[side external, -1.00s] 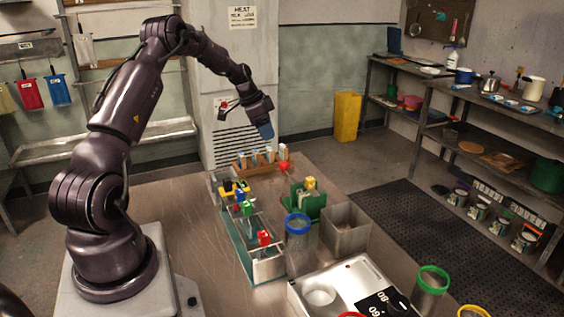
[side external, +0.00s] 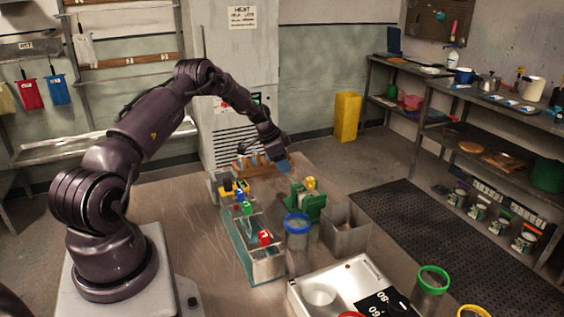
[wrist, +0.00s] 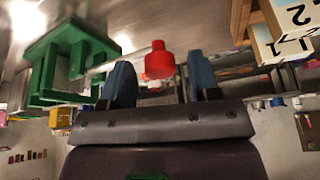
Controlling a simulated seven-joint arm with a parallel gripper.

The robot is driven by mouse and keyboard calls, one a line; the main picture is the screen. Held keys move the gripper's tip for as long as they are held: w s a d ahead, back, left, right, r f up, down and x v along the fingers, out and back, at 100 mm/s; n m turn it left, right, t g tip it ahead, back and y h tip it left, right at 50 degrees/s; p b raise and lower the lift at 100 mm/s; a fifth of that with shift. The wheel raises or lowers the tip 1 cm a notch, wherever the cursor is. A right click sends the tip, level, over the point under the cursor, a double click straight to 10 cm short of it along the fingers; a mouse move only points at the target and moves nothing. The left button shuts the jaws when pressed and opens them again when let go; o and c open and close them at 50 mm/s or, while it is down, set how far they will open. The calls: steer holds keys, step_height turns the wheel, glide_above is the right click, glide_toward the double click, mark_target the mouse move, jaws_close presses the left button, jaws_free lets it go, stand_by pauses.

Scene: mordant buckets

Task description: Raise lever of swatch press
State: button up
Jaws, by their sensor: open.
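The swatch press (side external: 305,204) is a green frame on the metal table, with a yellow block (side external: 310,183) at its top. In the wrist view the green press (wrist: 70,62) is at the upper left. A thin grey lever runs from it to a red knob (wrist: 159,60). My gripper (wrist: 160,80) is open, with one blue fingertip on each side of the knob. I cannot tell whether either finger touches it. In the side view my gripper (side external: 284,166) is just above and behind the press, and it hides the red knob.
A wooden rack (side external: 240,166) stands close behind my gripper; numbered tags (wrist: 297,17) show at the wrist view's upper right. A glass-walled tray (side external: 236,240) with coloured clips, a blue-rimmed bucket (side external: 298,222) and a metal bin (side external: 346,238) stand near the press.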

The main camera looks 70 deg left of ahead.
steer(key=shift+c, duration=0.2)
jaws_close()
steer(key=shift+r, duration=0.15)
steer(key=shift+d+r+m+y, duration=0.15)
steer(key=shift+d+r+y, duration=0.15)
steer(key=shift+r+y, duration=0.25)
steer(key=shift+d+r+m+y, duration=0.15)
steer(key=shift+d+r+y, duration=0.1)
steer(key=shift+r+y, duration=0.25)
steer(key=d+r+y, duration=0.2)
steer(key=shift+d+r, duration=0.25)
steer(key=shift+r, duration=0.05)
steer(key=shift+d, duration=0.15)
